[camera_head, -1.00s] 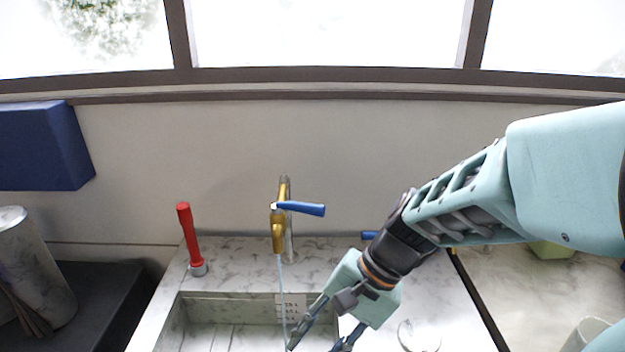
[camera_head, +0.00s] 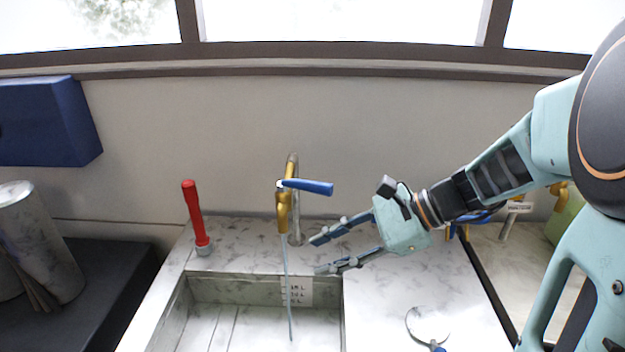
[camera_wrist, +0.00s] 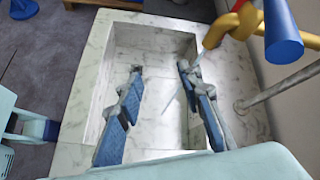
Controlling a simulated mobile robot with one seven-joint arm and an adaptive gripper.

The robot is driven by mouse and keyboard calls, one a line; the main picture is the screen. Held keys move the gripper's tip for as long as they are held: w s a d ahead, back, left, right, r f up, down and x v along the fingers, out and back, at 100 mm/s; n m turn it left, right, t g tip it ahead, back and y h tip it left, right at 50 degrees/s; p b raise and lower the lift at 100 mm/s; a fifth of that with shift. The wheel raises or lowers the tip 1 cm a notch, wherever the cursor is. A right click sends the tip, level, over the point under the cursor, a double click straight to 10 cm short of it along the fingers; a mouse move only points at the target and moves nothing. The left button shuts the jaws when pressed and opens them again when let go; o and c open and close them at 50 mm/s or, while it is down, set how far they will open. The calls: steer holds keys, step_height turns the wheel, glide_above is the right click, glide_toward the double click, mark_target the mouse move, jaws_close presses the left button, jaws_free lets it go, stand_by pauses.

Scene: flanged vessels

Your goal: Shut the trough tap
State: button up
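The brass trough tap (camera_head: 283,212) stands behind the sink trough with its blue lever handle (camera_head: 308,187) pointing right. A thin stream of water (camera_head: 288,285) runs from its spout into the trough (camera_head: 205,292). My gripper (camera_head: 314,255) is open and empty, to the right of the tap and below the lever, with its fingers pointing left. In the wrist view the open fingers (camera_wrist: 160,98) show over the trough, the brass tap (camera_wrist: 232,24) is at upper right, and the blue lever end (camera_wrist: 283,35) is close to the camera. No contact with the tap shows.
A red-handled fixture (camera_head: 194,215) stands left of the tap. A small labelled card (camera_head: 297,291) is on the trough's back wall. A round metal item (camera_head: 428,324) lies on the right counter. A blue box (camera_head: 45,120) is on the wall at left.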

steer(key=w+d+r+m+t+y, duration=0.2)
steer(key=w+d+r+m, duration=0.1)
steer(key=w, duration=0.1)
steer(key=m+t+y, duration=0.2)
steer(key=y, duration=0.2)
glide_toward(302, 184)
steer(key=x, duration=0.5)
steer(key=p+x, duration=0.1)
steer(key=x, duration=0.2)
steer(key=shift+w+d+f, duration=0.15)
steer(key=shift+w+f, duration=0.25)
jaws_close()
